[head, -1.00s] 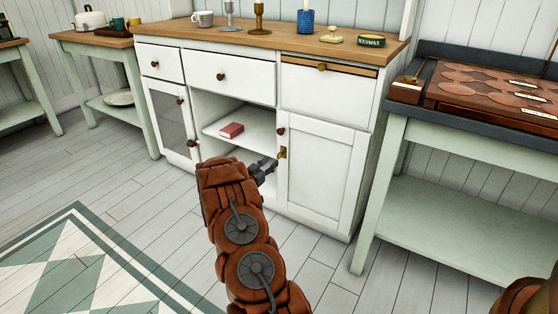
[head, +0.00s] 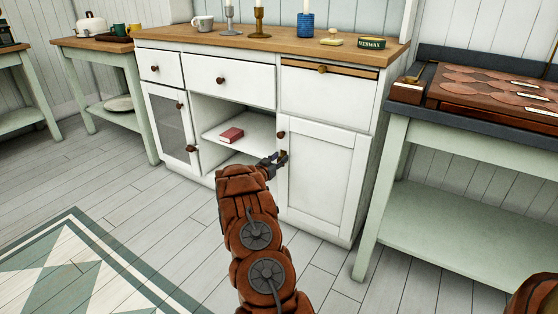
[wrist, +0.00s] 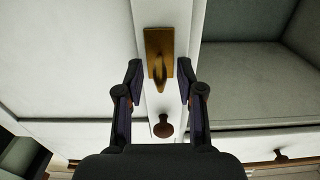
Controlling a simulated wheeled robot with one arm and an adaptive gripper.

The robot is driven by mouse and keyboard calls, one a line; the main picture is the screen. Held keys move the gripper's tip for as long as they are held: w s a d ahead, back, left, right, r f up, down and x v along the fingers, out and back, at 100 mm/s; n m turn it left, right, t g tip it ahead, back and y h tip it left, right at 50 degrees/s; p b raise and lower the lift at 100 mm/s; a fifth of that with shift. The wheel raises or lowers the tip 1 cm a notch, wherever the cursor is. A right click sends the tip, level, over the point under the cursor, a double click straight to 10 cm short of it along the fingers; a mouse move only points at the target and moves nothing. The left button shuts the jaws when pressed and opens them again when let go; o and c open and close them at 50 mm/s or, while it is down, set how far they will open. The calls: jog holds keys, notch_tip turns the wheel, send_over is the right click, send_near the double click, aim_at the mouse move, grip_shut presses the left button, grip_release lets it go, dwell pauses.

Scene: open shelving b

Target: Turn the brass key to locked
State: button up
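The brass key (wrist: 158,68) sits in a brass lock plate (wrist: 158,40) on the white cupboard door (head: 322,180), near the edge beside the open shelf. In the wrist view its grip points up and down the picture, in line with the plate. My gripper (wrist: 160,74) is open, with one dark fingertip on each side of the key. Gaps show between the fingers and the key, so I see no contact. In the head view my gripper (head: 279,160) is at the door's left edge and mostly covers the key.
A round brown knob (wrist: 163,127) is close to the key, between my fingers in the wrist view. The open shelf holds a red book (head: 231,135). A sage-green table (head: 440,190) stands at the right. The floor in front of the white cabinet (head: 230,107) is clear.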

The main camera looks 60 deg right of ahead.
jog(key=shift+c, duration=0.4)
grip_shut()
